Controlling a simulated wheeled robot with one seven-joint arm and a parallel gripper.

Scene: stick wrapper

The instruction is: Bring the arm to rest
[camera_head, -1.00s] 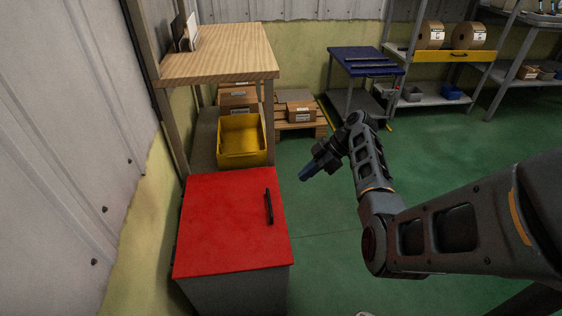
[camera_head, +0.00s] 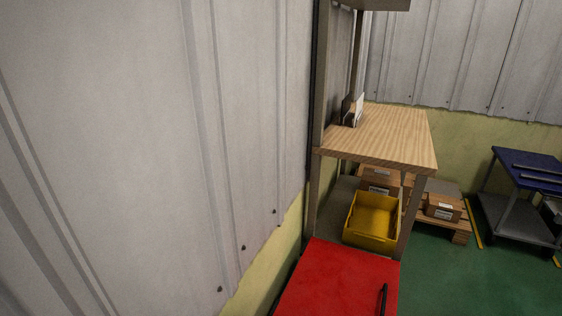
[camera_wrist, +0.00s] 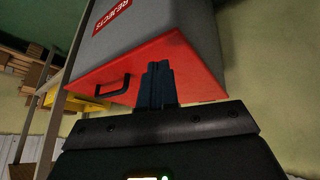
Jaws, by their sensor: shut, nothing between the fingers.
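My gripper (camera_wrist: 157,84) shows in the wrist view with its dark fingers together and nothing between them. Behind the fingers in that picture is the red lid of a grey box marked "REJECTS" (camera_wrist: 150,29). The lid has a black handle (camera_wrist: 103,89). The fingers overlap the lid's edge in the picture, and I see no clear contact. In the head view the red lid (camera_head: 335,285) is at the bottom, cut off by the frame, and my arm is out of view.
A grey corrugated wall (camera_head: 150,140) fills the left of the head view. A wooden-topped bench (camera_head: 390,135) stands behind the red lid, with a yellow bin (camera_head: 371,220) below. A blue-topped cart (camera_head: 530,165) is at the right. Green floor (camera_head: 450,285) is open between.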

